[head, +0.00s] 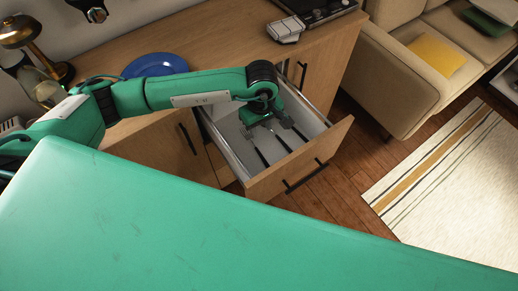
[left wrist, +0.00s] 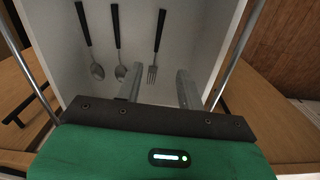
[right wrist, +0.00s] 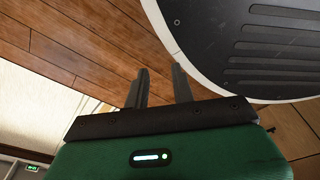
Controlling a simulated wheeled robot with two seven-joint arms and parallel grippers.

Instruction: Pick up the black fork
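The black fork (left wrist: 157,45) lies in the open drawer (head: 233,150), its black handle pointing away and its silver tines nearest my gripper in the left wrist view. My left gripper (head: 268,128) is over the drawer, pointing down into it. In the left wrist view its fingers (left wrist: 160,72) are apart and empty, with the fork's tines showing between them; I cannot tell the height above the fork. In the head view the arm and gripper hide part of the drawer. My right gripper (right wrist: 160,70) has its fingers apart with nothing between them, over the floor beside my base.
Two black-handled spoons (left wrist: 90,40) (left wrist: 117,40) lie left of the fork. The drawer walls and its wooden front (head: 300,165) surround the left gripper. A blue plate (head: 155,65) rests on the counter (head: 215,45). A sofa (head: 400,80) and rug (head: 450,175) are to the right.

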